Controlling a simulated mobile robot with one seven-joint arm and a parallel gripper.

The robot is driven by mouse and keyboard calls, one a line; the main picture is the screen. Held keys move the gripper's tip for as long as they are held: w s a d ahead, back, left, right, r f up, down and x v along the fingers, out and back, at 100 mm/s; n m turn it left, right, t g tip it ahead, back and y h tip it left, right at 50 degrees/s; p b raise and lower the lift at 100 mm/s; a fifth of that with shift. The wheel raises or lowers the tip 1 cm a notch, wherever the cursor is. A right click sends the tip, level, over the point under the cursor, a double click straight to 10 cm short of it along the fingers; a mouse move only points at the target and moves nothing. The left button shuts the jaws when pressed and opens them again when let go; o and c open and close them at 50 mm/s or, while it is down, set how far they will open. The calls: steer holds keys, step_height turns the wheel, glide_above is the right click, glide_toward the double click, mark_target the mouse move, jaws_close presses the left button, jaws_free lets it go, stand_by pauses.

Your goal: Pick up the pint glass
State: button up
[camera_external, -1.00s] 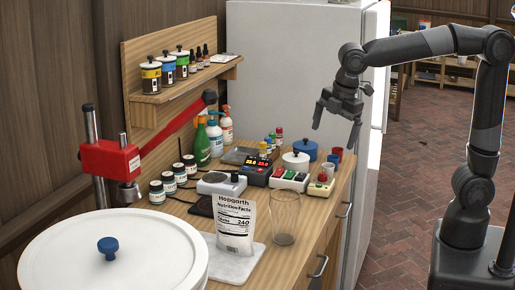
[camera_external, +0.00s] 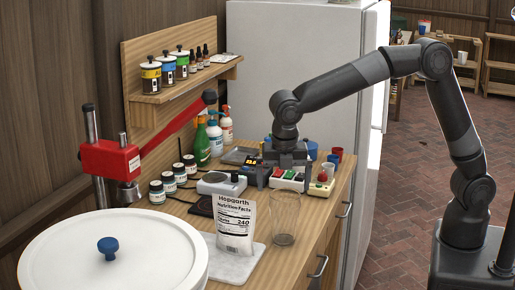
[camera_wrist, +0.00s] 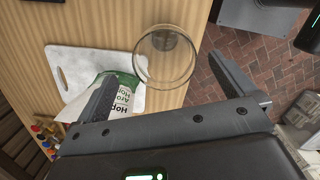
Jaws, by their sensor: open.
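The pint glass (camera_external: 285,220) is clear and empty. It stands upright on the wooden counter, to the right of the Hopgarth pouch (camera_external: 235,224). In the wrist view the glass (camera_wrist: 167,56) is seen from above, its round rim just beyond and between my fingers, with no finger touching it that I can see. My gripper (camera_wrist: 166,88) is open and empty, its two fingers spread wide. In the external view my gripper (camera_external: 290,172) is over the counter, behind and above the glass, in front of the control boxes; its fingertips are hard to make out there.
The pouch stands on a white board (camera_external: 234,264), close beside the glass; the board also shows in the wrist view (camera_wrist: 65,62). Control boxes (camera_external: 289,180) and a scale (camera_external: 221,183) stand behind. A white lidded vessel (camera_external: 60,262) fills the front left. The counter's edge is close to the glass's right.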

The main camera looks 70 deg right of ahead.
mark_target(285, 199)
step_height(285, 199, down, 6)
steer(key=shift+s+d, duration=0.2)
steer(key=shift+c, duration=0.4)
steer(key=c, duration=1.5)
steer(key=shift+c, duration=0.2)
steer(key=shift+r, duration=0.15)
